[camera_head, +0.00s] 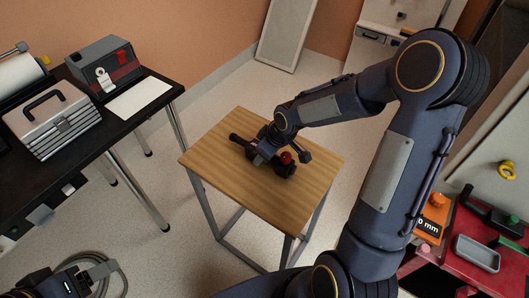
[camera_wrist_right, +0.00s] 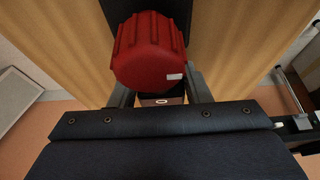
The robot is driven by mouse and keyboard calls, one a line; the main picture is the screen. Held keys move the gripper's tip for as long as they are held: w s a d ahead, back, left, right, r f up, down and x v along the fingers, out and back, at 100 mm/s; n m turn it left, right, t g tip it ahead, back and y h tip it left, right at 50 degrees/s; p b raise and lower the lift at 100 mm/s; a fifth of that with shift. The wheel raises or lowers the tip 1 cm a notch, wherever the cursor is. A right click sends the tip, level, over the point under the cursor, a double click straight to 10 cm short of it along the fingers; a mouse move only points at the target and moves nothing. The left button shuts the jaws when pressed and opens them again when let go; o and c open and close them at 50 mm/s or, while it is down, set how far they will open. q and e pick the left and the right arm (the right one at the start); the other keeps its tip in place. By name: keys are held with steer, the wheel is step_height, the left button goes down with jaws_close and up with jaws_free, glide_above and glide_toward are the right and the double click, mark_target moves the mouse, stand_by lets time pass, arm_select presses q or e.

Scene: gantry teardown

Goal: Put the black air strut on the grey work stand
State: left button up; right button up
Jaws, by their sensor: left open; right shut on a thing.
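The black air strut (camera_head: 238,140) is at the wooden top of the grey-legged work stand (camera_head: 215,162). It has a red knob (camera_head: 286,158) near one end. I cannot tell if it rests on the top or is just above it. My right gripper (camera_head: 262,156) is shut on the strut from above and hides its middle. In the right wrist view the red knob (camera_wrist_right: 150,52) is large, with the strut's black body (camera_wrist_right: 178,12) behind it between the fingers. My left gripper (camera_head: 98,270) is open at the bottom left, away from the stand.
A black table (camera_head: 80,150) on the left bears a silver toolbox (camera_head: 50,118) and a dark red-and-grey machine (camera_head: 105,68). A red bench (camera_head: 465,235) on the right holds a grey tray (camera_head: 477,253). A coiled cable (camera_head: 120,275) lies near my left gripper. The stand's front top is clear.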

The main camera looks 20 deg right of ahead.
steer(key=o, duration=0.8)
steer(key=shift+f, duration=0.15)
steer(key=o, duration=0.4)
steer(key=shift+o, duration=0.2)
steer(key=shift+r, duration=0.3)
steer(key=p+v, duration=0.3)
steer(key=v, duration=0.9)
steer(key=s+a+r+m, duration=0.1)
steer(key=s+m, duration=0.1)
steer(key=s, duration=0.4)
steer(key=s+a+r+m+t+y, duration=0.1)
steer(key=s+r+m, duration=0.1)
steer(key=s, duration=0.4)
steer(key=s+a+r+m, duration=0.2)
steer(key=s+m, duration=0.1)
steer(key=s, duration=0.4)
steer(key=shift+m+t+y, duration=0.3)
steer(key=shift+m+t, duration=0.1)
steer(key=shift+r, duration=0.1)
